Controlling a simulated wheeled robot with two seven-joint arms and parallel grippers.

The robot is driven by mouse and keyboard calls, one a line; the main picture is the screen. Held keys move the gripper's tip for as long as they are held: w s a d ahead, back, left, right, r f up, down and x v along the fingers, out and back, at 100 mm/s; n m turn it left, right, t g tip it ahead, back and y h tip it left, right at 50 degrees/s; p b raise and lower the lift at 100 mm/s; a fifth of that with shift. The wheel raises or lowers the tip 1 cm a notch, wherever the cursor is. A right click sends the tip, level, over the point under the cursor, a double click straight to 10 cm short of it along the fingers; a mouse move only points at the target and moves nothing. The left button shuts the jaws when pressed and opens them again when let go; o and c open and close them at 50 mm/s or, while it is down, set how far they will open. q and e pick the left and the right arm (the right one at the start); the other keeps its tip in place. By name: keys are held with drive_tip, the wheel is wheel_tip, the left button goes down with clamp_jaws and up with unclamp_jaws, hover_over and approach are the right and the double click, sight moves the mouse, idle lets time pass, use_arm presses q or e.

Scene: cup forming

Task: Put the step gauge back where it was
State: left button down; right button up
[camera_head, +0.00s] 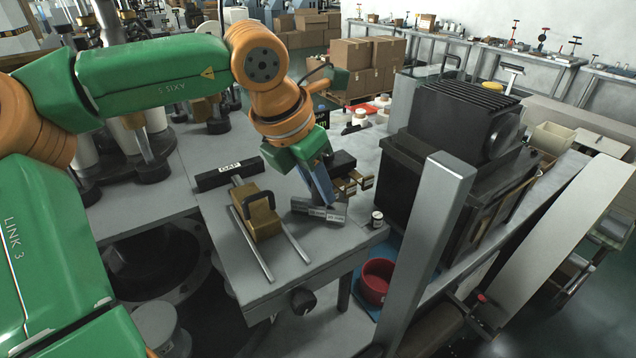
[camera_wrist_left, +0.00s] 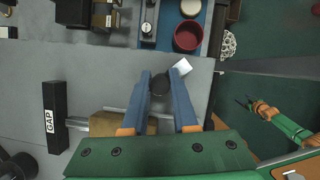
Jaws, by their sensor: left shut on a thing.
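The step gauge (camera_head: 320,210) looks like a grey stepped metal piece with pale labels, low over or on the grey table near its front right part. My left gripper (camera_head: 330,204) comes down on it from above, its blue fingers shut on it; I cannot tell whether the gauge touches the table. In the left wrist view the fingers (camera_wrist_left: 161,92) stand apart with a dark round thing between them, and a pale metal end (camera_wrist_left: 182,68) shows beside the right fingertip.
A black GAP block (camera_head: 228,175) and a brass slide (camera_head: 262,218) on rails lie left of the gauge. A small can (camera_head: 377,218) stands at the table's right corner. A red bin (camera_head: 375,283) sits lower right. A black machine (camera_head: 455,150) stands to the right.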

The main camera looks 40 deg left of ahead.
use_arm(q)
drive_tip(key=c, duration=0.7)
unclamp_jaws()
drive_tip(key=shift+r, duration=0.35)
drive_tip(key=p+v, duration=0.1)
drive_tip(key=v, duration=1)
drive_tip(key=shift+s+r, duration=0.25)
drive_tip(key=shift+a, duration=0.1)
